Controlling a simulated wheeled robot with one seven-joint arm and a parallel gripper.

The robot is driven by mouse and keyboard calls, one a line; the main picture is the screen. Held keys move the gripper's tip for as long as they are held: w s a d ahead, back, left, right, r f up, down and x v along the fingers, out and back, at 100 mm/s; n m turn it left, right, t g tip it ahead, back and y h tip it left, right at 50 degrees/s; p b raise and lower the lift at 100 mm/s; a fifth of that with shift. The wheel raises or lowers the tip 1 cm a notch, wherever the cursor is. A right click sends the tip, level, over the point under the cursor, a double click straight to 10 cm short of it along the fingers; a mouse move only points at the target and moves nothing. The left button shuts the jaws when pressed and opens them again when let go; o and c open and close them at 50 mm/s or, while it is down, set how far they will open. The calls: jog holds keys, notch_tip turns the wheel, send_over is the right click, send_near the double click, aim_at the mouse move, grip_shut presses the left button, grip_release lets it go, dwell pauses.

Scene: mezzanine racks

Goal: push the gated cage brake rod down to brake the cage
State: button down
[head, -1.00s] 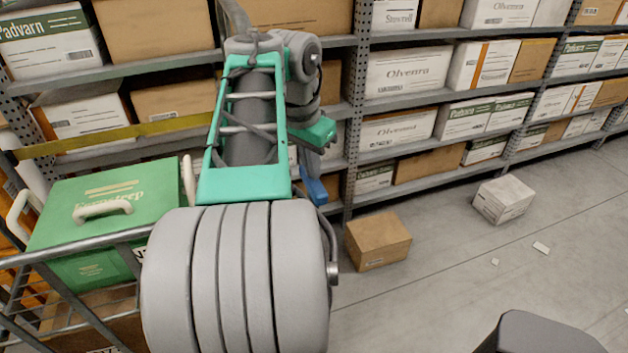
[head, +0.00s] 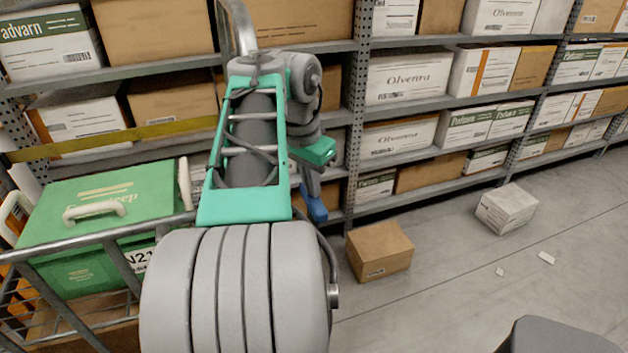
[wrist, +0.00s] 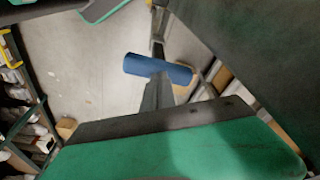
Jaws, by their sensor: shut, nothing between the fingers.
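The cage (head: 85,243) stands at the left in the head view, with grey metal rails and a plate reading N21. My gripper shows in the head view (head: 315,207) as blue tips below my green and grey wrist, right of the cage. In the wrist view its blue tips (wrist: 160,69) are shut and empty. A thin grey bar (wrist: 158,22) runs up behind the tips in the wrist view. I cannot tell whether it is the brake rod or whether the tips touch it. In the head view my arm covers that part of the cage, and I see no brake rod there.
A green crate (head: 95,190) with white handles sits in the cage. Racks of boxes (head: 408,77) line the back. A brown box (head: 380,250) and a white box (head: 506,208) lie on the floor. The floor (head: 450,285) at the right is mostly clear.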

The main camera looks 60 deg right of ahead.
notch_tip(320, 180, up, 7)
jog(key=p, duration=0.7)
